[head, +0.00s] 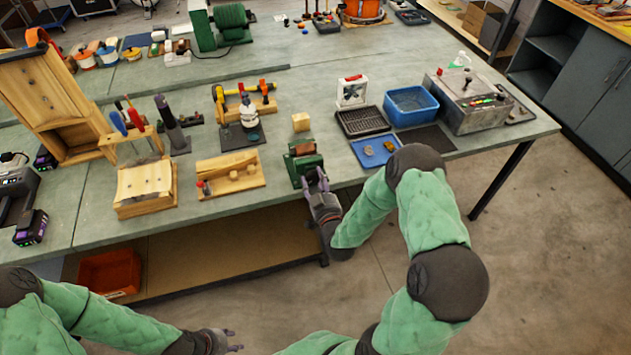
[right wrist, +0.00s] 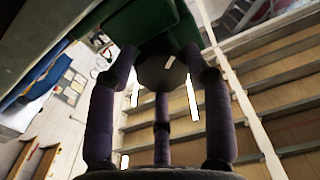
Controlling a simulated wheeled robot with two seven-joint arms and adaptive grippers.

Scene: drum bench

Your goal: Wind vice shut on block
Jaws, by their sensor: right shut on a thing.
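A small green vice (head: 303,163) stands at the front edge of the bench.
A wooden board with pieces (head: 230,174) lies left of the vice. A blue tray (head: 376,151) lies to its right, with a black rack (head: 362,121) and blue bin (head: 411,105) behind. An orange bin (head: 109,272) is on the shelf below.

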